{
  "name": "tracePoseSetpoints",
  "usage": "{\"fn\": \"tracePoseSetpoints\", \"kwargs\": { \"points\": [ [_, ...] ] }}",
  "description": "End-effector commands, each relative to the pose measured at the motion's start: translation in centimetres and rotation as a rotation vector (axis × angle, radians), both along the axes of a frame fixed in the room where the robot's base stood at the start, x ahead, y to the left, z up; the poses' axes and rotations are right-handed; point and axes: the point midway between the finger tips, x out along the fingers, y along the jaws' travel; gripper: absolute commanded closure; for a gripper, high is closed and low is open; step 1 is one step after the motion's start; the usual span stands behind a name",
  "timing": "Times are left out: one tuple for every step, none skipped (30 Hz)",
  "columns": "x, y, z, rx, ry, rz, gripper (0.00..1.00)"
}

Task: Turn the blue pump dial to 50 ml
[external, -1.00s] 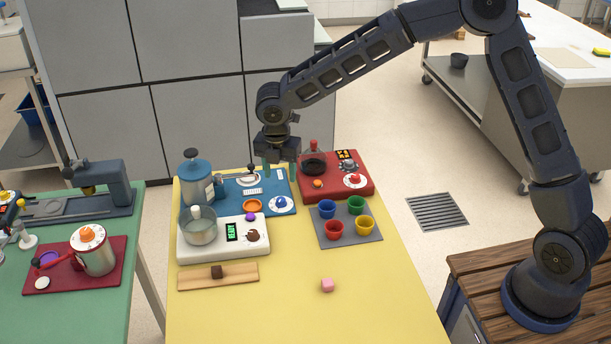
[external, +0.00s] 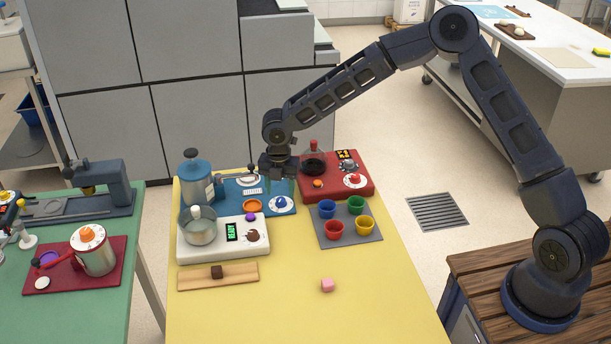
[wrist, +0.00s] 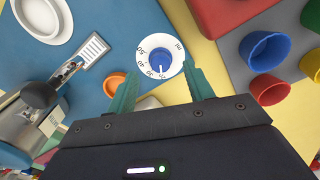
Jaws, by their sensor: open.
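The blue pump dial (external: 281,202) is a blue knob on a round white scale at the right front of the blue board (external: 232,207). In the wrist view the blue dial (wrist: 161,63) shows number marks and "ml"; its white pointer faces the bottom of the picture, but the exact value is too small to read. My gripper (external: 282,186) is over the dial. In the wrist view my gripper (wrist: 166,88) has its two green fingers apart, one to each side of the dial's lower edge, with nothing held. Whether the fingertips reach knob height cannot be told.
A blue-lidded pump canister (external: 196,178) stands at the board's left. A red unit (external: 335,181) with a dark flask is at right, and a grey mat (external: 345,236) with coloured cups is nearby. The yellow table's front is mostly clear.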

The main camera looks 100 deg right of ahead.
Motion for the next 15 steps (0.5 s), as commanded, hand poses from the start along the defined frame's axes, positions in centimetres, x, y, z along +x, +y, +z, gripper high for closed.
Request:
{"fn": "tracePoseSetpoints", "kwargs": {
  "points": [
    [0.0,0.1,-0.8,0.004,0.001,0.001,0.48],
    [0.0,0.1,-1.2,0.003,0.001,0.001,0.48],
    [0.0,0.0,-1.6,0.002,0.001,0.001,0.48],
    [0.0,0.1,-1.9,0.002,0.001,0.0,0.48],
    [0.0,0.1,-2.2,0.002,0.001,0.0,0.48],
    [0.0,0.1,-2.5,0.002,0.001,0.0,0.48],
    [0.0,0.1,-2.7,0.001,0.001,0.0,0.48],
    [0.0,0.0,-2.8,0.001,0.001,0.0,0.48],
    [0.0,0.0,-3.0,0.0,0.0,0.001,0.48],
    [0.0,0.0,-3.0,0.0,0.0,0.001,0.48],
    [0.0,0.0,-3.1,0.0,0.0,0.001,0.48],
    [0.0,0.0,-3.2,0.0,0.0,0.001,0.48],
    [0.0,0.0,-3.2,0.0,0.0,0.001,0.48],
    [0.0,0.0,-3.2,0.0,0.0,0.0,0.48],
    [0.0,0.0,-3.2,0.0,0.0,0.0,0.48]
  ]
}}
